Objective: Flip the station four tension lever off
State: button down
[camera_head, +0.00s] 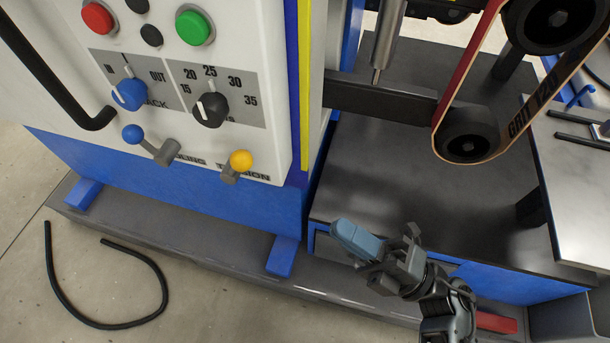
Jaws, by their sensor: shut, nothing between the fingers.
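A lever with a yellow ball knob (241,160) sits low on the white control panel, to the right. Its grey base (230,177) partly covers a label ending in "SION", which fits the tension lever. Its ball stands a little above and right of the base. No station number is legible. My gripper (341,228) is shut and empty, below and to the right of this lever. It is well apart from the lever, in front of the machine's lower edge, with its blue-grey fingers pointing up and left.
A blue-ball lever (133,134) is left of the yellow one. Above are a blue knob (130,94), a black dial (210,109), and red (98,17) and green (193,28) buttons. A sanding belt (513,130) runs at right. A black hose (150,262) lies on the floor.

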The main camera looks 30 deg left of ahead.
jog(key=shift+w+d, duration=0.1)
dwell(0.3)
jog(key=p, duration=0.1)
send_near(237, 164)
jog(key=a, duration=0.1)
jog(key=a+r, duration=0.1)
jog(key=a, duration=0.1)
jog(key=w+a, duration=0.1)
jog(key=a, duration=0.1)
jog(key=shift+r, duration=0.25)
jog(key=shift+a+r+p, duration=0.1)
jog(key=shift+p, duration=0.2)
